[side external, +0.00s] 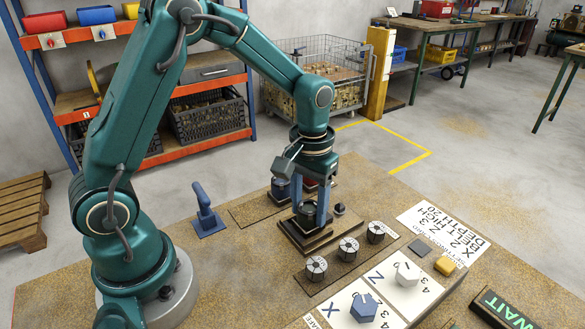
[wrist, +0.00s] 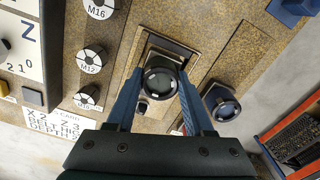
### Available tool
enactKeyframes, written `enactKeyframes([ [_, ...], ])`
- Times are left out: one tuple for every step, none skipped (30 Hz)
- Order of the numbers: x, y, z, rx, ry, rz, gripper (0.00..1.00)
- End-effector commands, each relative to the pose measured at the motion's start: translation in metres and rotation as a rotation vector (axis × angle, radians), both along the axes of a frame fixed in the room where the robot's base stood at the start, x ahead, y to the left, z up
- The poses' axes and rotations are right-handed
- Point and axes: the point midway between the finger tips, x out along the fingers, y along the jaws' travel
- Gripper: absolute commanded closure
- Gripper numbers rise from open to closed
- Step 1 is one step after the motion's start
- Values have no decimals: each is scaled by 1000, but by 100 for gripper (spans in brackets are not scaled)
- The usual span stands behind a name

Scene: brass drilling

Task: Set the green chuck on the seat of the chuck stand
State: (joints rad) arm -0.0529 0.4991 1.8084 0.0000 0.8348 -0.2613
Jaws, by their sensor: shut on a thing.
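My gripper (wrist: 161,84) points down with its two blue fingers shut on a round, dark chuck (wrist: 160,86), which I take to be the green chuck. Its colour reads as dark green in the side view (side external: 308,211). The chuck is at the stepped dark block of the chuck stand (side external: 304,238), which also shows in the wrist view (wrist: 172,47). The chuck appears upright above or on this block. I cannot tell whether it touches the seat, because the chuck and fingers hide the contact.
A dark blue chuck (side external: 281,190) stands close behind the stand. A small dark knob (side external: 339,208) is beside it. Several labelled round pieces (side external: 348,248) stand in a row at the right front.

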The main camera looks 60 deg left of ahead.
Motion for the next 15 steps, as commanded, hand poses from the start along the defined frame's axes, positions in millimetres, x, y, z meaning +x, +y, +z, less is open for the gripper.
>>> enactKeyframes([
  [0, 0, -1, 0, -1, 0, 100],
  [0, 0, -1, 0, -1, 0, 100],
  [0, 0, -1, 0, -1, 0, 100],
  [0, 0, -1, -1, -1, 0, 100],
  [0, 0, -1, -1, -1, 0, 100],
  [0, 0, -1, -1, -1, 0, 100],
  [0, 0, -1, -1, -1, 0, 100],
  [0, 0, -1, -1, -1, 0, 100],
  [0, 0, -1, -1, -1, 0, 100],
  [0, 0, -1, 0, -2, 0, 100],
  [0, 0, -1, 0, -2, 0, 100],
  [0, 0, -1, 0, -2, 0, 36],
  [0, 0, -1, 0, -2, 0, 25],
  [0, 0, -1, 0, -2, 0, 13],
  [0, 0, -1, 0, -2, 0, 13],
])
